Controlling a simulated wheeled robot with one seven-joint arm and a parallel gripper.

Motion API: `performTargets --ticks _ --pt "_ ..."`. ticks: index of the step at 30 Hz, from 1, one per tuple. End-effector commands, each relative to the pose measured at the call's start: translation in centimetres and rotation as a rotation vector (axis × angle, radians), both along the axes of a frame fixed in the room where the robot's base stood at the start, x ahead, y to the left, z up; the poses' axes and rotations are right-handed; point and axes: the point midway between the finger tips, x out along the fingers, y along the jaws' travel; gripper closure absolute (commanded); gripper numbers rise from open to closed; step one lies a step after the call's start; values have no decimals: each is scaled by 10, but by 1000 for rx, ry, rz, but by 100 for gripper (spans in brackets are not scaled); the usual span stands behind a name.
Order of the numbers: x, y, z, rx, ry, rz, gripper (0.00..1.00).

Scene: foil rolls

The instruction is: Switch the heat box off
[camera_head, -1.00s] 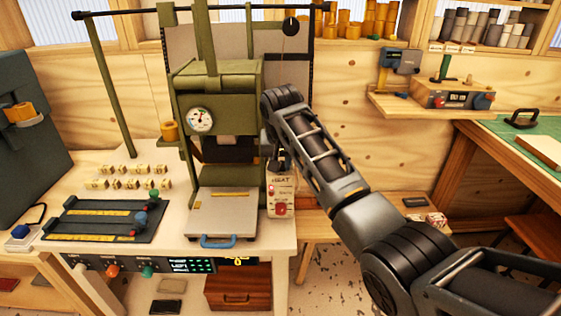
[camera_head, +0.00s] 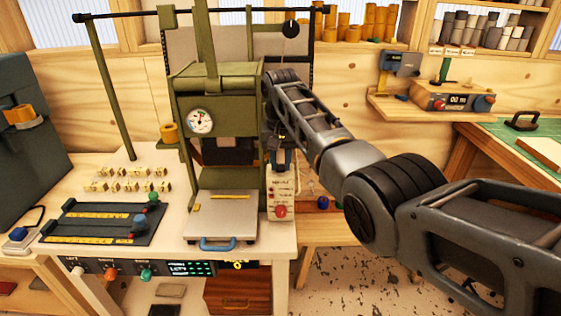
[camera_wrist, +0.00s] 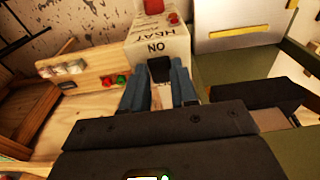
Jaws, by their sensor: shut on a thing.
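The heat box (camera_head: 281,205) is a cream box with a red button, fixed at the right of the green press. In the wrist view the heat box (camera_wrist: 155,45) appears upside down, with HEAT and ON lettering and the red button (camera_wrist: 172,18) at the far end. My gripper (camera_head: 281,152) is at the top of the box. In the wrist view my gripper (camera_wrist: 159,75) has its blue-grey fingers shut on a black switch lever (camera_wrist: 159,68) beside the ON lettering. The lever's lower part is hidden.
The green press (camera_head: 215,110) with its gauge stands close at the left of my gripper. A blue-handled plate (camera_head: 222,218) lies below it. A low wooden bench (camera_head: 325,230) is at the right. A wall shelf (camera_head: 425,108) holds another device.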

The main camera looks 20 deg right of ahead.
Motion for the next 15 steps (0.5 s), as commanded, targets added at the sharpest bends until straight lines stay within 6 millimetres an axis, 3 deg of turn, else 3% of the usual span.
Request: performTargets --ticks 2,3,10,15 --pt "0 0 0 -1 1 0 100" --pt "0 0 0 -1 1 0 70" --pt "0 0 0 -1 0 0 48" --pt "0 0 0 -1 0 0 47"
